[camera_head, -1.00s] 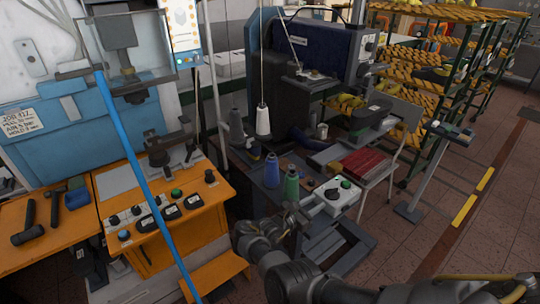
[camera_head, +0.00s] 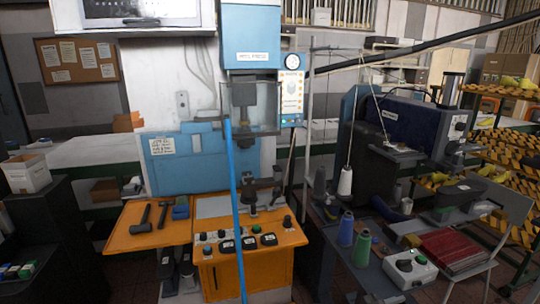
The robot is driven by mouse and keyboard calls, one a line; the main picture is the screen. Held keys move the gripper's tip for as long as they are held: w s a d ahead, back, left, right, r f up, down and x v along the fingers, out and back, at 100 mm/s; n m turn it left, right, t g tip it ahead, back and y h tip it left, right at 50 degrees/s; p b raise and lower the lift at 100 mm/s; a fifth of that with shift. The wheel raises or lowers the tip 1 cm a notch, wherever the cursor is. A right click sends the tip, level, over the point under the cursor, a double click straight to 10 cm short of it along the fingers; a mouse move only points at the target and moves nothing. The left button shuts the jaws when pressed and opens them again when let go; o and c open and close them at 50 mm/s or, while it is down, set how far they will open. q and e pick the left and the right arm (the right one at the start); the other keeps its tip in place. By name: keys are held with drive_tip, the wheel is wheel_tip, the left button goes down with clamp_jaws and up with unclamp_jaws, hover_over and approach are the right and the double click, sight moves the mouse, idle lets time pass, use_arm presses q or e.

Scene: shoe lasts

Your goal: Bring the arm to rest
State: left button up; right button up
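Neither of my grippers nor either arm is clearly in the head view now, so I cannot see where they are or whether they hold anything. The view faces a blue press (camera_head: 251,40) with an orange control bench (camera_head: 250,262) below it. A long blue bar (camera_head: 235,190) runs down in front of the press. Dark tooling (camera_head: 262,193) sits at the press's work area.
A sewing machine (camera_head: 400,128) stands to the right, with blue (camera_head: 346,229) and green (camera_head: 362,247) thread cones before it. A folding chair (camera_head: 490,235) holds red material. Racks of shoe lasts (camera_head: 515,150) stand far right. Hammers (camera_head: 143,216) lie on the orange side table (camera_head: 118,238).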

drive_tip(key=s+a+f+m+t+y+b, duration=0.1)
drive_tip(key=s+f+m+y, duration=0.3)
drive_tip(key=f, duration=0.8)
drive_tip(key=s+a+f+m+t+y+b, duration=0.1)
drive_tip(key=s+f+y, duration=0.2)
drive_tip(key=s+f, duration=0.55)
drive_tip(key=s+f+m+t+y+b, duration=0.1)
drive_tip(key=s+f+m+y, duration=0.15)
drive_tip(key=f, duration=1.25)
use_arm(q)
wheel_tip(320, 180, down, 4)
drive_tip(key=shift+w+f+b, duration=0.15)
drive_tip(key=shift+f+b, duration=0.1)
drive_tip(key=shift+b, duration=0.5)
use_arm(e)
drive_tip(key=s+a+f+m+g+y, duration=0.2)
drive_tip(key=s+f, duration=0.3)
drive_tip(key=s, duration=0.7)
drive_tip(key=s+a+f+m+g+y, duration=0.2)
drive_tip(key=s+f+m, duration=0.3)
drive_tip(key=s, duration=0.7)
drive_tip(key=s+a+f+m+g+y, duration=0.2)
drive_tip(key=s+a+f+m+y, duration=0.2)
drive_tip(key=s, duration=0.8)
drive_tip(key=shift+s+a+f, duration=0.3)
drive_tip(key=shift+s+f, duration=0.1)
drive_tip(key=shift+f, duration=0.35)
